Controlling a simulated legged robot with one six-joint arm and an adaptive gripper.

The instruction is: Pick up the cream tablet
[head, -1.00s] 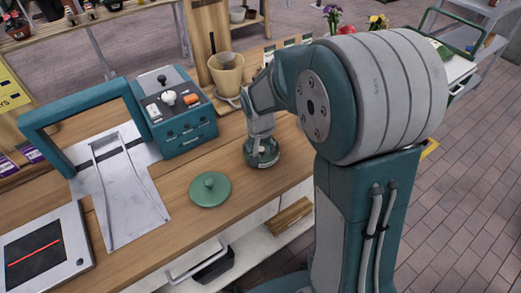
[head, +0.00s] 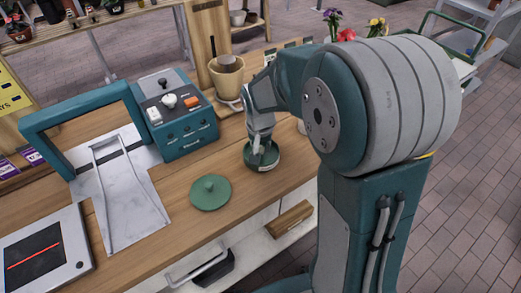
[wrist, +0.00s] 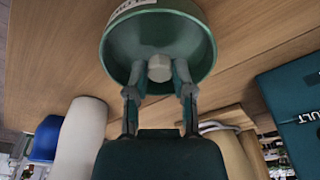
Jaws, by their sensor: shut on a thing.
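The cream tablet (wrist: 159,68) is a small pale, many-sided piece inside a round green pot (wrist: 190,28) in the wrist view. My gripper (wrist: 160,74) reaches into the pot with a fingertip on each side of the tablet, shut on it. In the head view the green pot (head: 264,162) stands on the wooden counter with my gripper (head: 259,156) down in its mouth. The tablet cannot be made out clearly there. Whether it is clear of the pot's floor cannot be told.
A green lid (head: 210,191) lies left of the pot on the counter (head: 170,220). A teal control box (head: 187,140) and a beige cup (head: 227,80) stand behind. A metal chute (head: 125,190) and a screen device (head: 45,250) are at left.

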